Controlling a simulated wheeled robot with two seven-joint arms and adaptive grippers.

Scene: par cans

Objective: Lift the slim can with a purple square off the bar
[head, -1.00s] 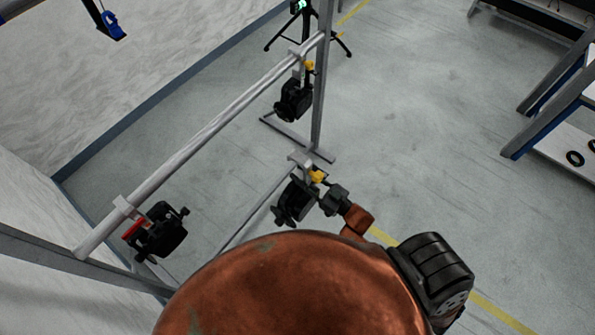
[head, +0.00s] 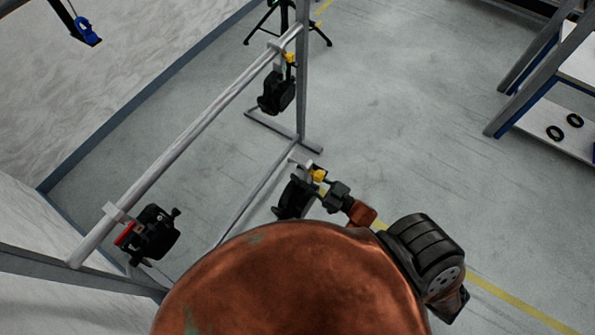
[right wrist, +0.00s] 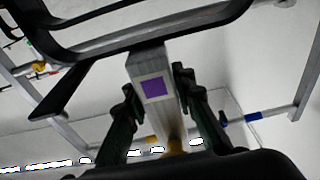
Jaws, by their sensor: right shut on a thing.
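The slim can with a purple square (head: 296,198) is black, with a pale hook (head: 302,162) on top and a yellow part beside it. My right gripper (head: 325,188) is shut on it from the right. In the head view the can and its hook show apart from the bar (head: 190,133), on the bar's right side. In the right wrist view the purple square (right wrist: 155,87) is on the pale hook piece between the fingers of my right gripper (right wrist: 152,108). My left gripper is not in view.
A black can with a red part (head: 149,234) hangs at the bar's near end. Another with a yellow part (head: 277,92) hangs near its far end, beside the upright post (head: 302,85). A tripod (head: 285,22) stands behind. Floor to the right is open, up to a blue-edged shelf (head: 540,105).

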